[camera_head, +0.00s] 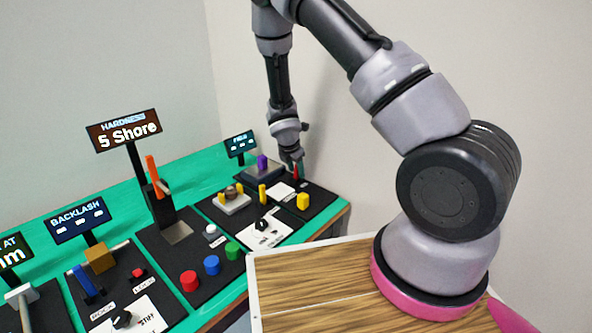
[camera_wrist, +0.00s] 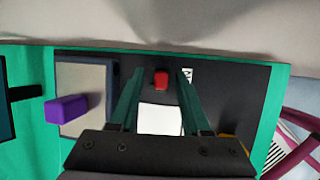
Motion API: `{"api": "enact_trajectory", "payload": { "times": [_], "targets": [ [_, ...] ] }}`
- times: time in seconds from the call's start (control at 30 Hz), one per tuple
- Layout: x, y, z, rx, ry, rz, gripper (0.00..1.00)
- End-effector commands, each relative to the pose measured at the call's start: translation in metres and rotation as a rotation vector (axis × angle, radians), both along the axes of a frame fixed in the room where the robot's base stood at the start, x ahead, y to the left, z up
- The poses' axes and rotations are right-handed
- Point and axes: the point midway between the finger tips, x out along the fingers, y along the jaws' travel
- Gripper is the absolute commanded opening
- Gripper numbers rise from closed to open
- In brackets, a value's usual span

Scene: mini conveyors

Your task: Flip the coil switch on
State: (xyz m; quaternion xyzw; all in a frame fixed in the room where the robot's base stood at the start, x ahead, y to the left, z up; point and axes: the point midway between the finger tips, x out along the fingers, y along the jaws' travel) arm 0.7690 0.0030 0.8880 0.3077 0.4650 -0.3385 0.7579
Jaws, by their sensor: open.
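A small red switch (camera_wrist: 161,79) stands on a black panel (camera_wrist: 235,85) in the wrist view. I take it for the coil switch, but no label naming it is readable. My gripper (camera_wrist: 158,90) is open, with one dark green finger on each side of the red switch; I cannot tell whether either finger touches it. In the head view my gripper (camera_head: 291,163) reaches down over the far right panel, with the red switch (camera_head: 296,172) showing at its tip.
A purple block (camera_wrist: 66,109) stands left of the fingers on a grey plate. A white plate (camera_wrist: 160,118) lies between the fingers and a yellow block (camera_head: 303,201) is nearby. Signs and several colored controls fill the green table (camera_head: 118,200) to the left. A wall stands behind.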

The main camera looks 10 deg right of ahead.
Motion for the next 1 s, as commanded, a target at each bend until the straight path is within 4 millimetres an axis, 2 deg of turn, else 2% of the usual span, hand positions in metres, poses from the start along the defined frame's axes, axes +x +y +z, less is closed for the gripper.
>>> {"api": "enact_trajectory", "payload": {
  "times": [0.2, 0.23, 0.33, 0.37, 1.0],
  "targets": [
    [0.0003, -0.0002, -0.0005, 0.000, 0.000, 0.000, 0.47],
    [0.0002, -0.0002, -0.0004, 0.000, 0.000, 0.000, 0.44],
    [0.0002, -0.0002, -0.0004, 0.000, 0.000, 0.000, 0.05],
    [0.0002, -0.0002, -0.0003, 0.000, 0.000, 0.000, 0.00],
    [-0.0027, -0.0006, -0.0013, 0.025, -0.040, 0.004, 0.00]
  ]
}}
